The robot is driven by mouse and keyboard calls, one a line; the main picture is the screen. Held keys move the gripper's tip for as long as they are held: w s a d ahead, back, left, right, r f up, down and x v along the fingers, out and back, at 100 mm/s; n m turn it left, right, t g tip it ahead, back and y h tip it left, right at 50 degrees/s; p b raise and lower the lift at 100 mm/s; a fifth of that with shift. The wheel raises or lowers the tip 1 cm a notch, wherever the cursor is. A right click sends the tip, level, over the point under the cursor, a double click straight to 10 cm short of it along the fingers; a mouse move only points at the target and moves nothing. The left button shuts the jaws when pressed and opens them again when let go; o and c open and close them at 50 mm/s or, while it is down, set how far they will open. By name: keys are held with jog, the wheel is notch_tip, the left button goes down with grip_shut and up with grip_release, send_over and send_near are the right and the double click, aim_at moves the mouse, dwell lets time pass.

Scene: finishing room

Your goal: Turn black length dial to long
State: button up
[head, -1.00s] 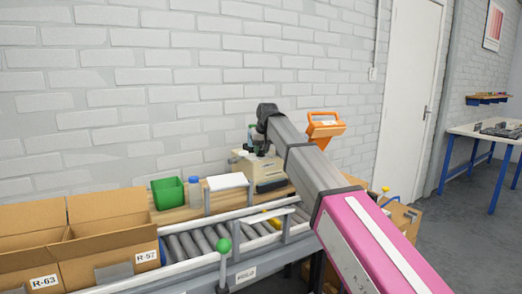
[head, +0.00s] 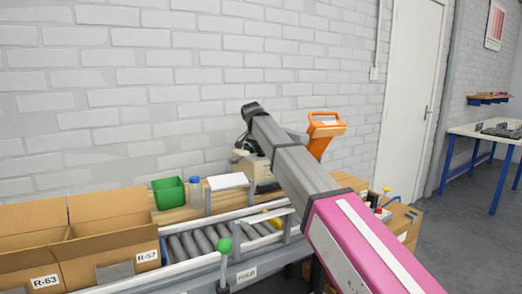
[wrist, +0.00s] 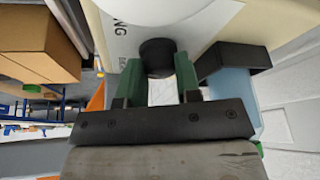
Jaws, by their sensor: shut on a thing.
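In the head view the cream machine (head: 264,180) stands on the wooden bench, partly behind my arm, and the dial cannot be made out.
A black part with a pale blue piece (wrist: 232,88) sits close right of my fingers in the wrist view. In the head view, a green bin (head: 168,193), a blue-capped bottle (head: 195,190) and an orange-framed device (head: 323,130) stand near the machine. A roller conveyor (head: 205,243) runs in front.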

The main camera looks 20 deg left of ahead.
jog(key=m+h, duration=0.1)
jog(key=m, duration=0.2)
jog(key=m+g+h, duration=0.1)
jog(key=m, duration=0.2)
jog(key=shift+a, duration=0.2)
jog(key=shift+m, duration=0.4)
jog(key=o, duration=0.9)
jog(key=v, duration=1.1)
jog(key=shift+w, duration=0.25)
jog(key=shift+a, duration=0.1)
